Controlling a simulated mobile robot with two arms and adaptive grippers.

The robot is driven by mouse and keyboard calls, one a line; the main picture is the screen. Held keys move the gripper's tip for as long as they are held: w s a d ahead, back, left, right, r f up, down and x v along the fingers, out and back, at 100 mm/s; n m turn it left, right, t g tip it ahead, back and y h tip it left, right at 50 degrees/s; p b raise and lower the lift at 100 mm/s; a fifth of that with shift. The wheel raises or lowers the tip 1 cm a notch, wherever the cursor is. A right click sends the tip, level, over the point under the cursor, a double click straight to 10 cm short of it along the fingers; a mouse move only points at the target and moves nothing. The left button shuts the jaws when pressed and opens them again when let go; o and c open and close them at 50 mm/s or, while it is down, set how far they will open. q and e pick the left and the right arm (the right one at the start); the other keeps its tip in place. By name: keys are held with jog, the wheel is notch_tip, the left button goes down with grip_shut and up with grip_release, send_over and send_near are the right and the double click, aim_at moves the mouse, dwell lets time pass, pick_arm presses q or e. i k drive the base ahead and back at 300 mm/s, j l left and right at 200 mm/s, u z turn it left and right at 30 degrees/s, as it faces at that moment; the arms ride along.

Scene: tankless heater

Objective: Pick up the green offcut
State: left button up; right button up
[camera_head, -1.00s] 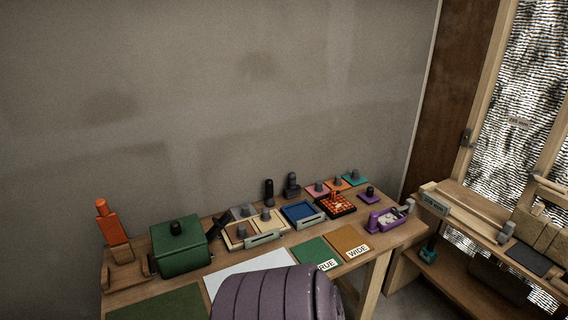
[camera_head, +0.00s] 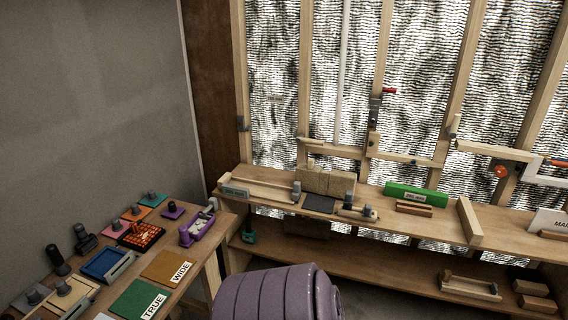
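I cannot pick out the green offcut for certain. A bright green block-like piece with a small label (camera_head: 416,192) lies on the right bench, toward its back edge, beside short wooden pieces (camera_head: 413,208). Neither of my grippers is in view.
The right bench (camera_head: 345,227) carries a tan block (camera_head: 325,182), a dark pad (camera_head: 318,204) and an upright wooden divider (camera_head: 469,222). Its lower shelf (camera_head: 390,264) holds wooden pieces. The left table holds a purple holder (camera_head: 197,229), a blue tray (camera_head: 104,262) and a green TRUE mat (camera_head: 133,299).

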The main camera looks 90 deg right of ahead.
aim_at(393, 189)
jog(key=l+z, duration=0.25)
jog(key=z, duration=0.25)
jog(key=l+z, duration=0.2)
jog(key=z, duration=0.25)
jog(key=l+z, duration=0.25)
jog(key=z, duration=0.25)
jog(key=i+l+z, duration=0.1)
jog(key=z, duration=0.35)
jog(key=i+l+z, duration=0.15)
jog(key=z, duration=0.35)
jog(key=l, duration=0.1)
